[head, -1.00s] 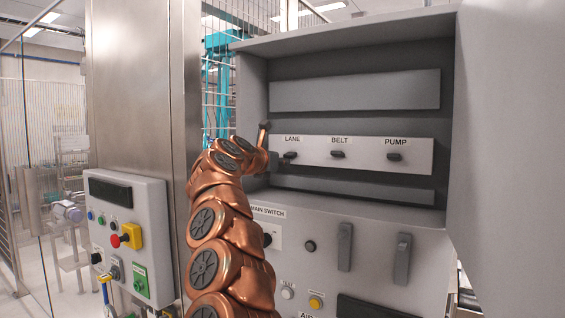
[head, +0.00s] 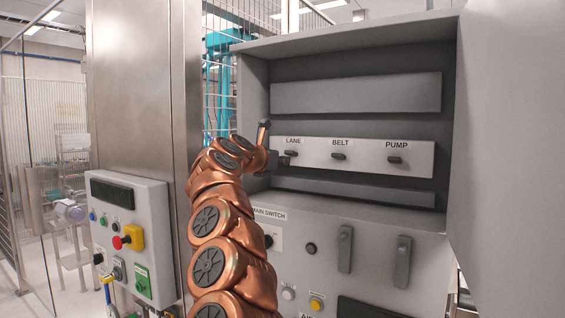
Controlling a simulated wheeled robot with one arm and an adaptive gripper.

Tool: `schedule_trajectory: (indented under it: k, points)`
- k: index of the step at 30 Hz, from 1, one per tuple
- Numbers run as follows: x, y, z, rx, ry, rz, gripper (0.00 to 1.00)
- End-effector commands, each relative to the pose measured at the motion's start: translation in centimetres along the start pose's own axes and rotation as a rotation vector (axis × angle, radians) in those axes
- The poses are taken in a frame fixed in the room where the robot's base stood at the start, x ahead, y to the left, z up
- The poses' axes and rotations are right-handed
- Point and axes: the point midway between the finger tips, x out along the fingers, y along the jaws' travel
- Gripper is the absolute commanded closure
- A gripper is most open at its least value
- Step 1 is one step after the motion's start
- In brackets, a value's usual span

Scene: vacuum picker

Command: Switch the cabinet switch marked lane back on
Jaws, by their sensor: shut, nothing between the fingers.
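The open grey cabinet (head: 355,95) holds a light panel with three small black switches labelled LANE, BELT and PUMP. The lane switch (head: 291,153) is at the panel's left end, under its label. The belt switch (head: 338,156) and pump switch (head: 394,159) are to its right.
The cabinet door (head: 510,150) stands open on the right. A main switch (head: 268,241) and two dark handles (head: 345,249) are on the front below. A control box with a red emergency button (head: 117,242) hangs on the steel column at left.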

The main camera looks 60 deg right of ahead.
Motion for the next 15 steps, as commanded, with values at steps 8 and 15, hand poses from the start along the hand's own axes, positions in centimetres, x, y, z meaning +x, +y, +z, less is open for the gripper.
schedule_trajectory:
  k: [8,15]
  points:
    - [-0.1,-0.1,-2.9,0.001,0.001,-0.003,1.00]
    - [-2.0,-0.2,-2.7,0.002,-0.003,-0.002,1.00]
